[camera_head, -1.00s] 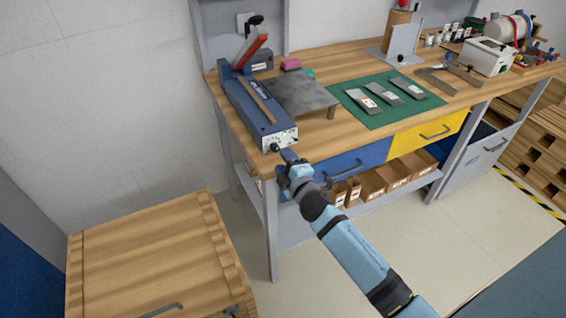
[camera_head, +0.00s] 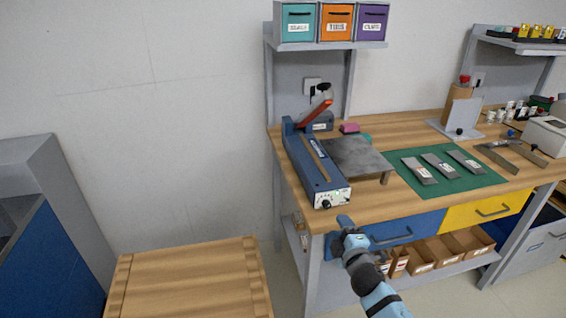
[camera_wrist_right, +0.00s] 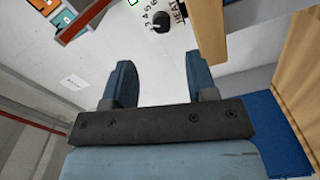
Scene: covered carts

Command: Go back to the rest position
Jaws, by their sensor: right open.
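My right gripper (camera_head: 344,222) is at the front left of the workbench, just below and to the right of the front end of the blue sealing machine (camera_head: 318,165). In the right wrist view its two fingers (camera_wrist_right: 163,85) are spread apart with nothing between them. The machine's pale front panel with a black knob (camera_wrist_right: 160,22) shows beyond the fingertips, apart from them. The machine's red-tipped lever (camera_head: 314,112) is raised. My left gripper is not in view.
A wooden-topped cart (camera_head: 190,285) stands at the lower left. The workbench (camera_head: 420,122) carries a grey plate (camera_head: 356,157) and a green mat (camera_head: 455,184) with several grey packets. Blue and yellow drawers (camera_head: 487,210) are under its front edge. Floor shows between cart and bench.

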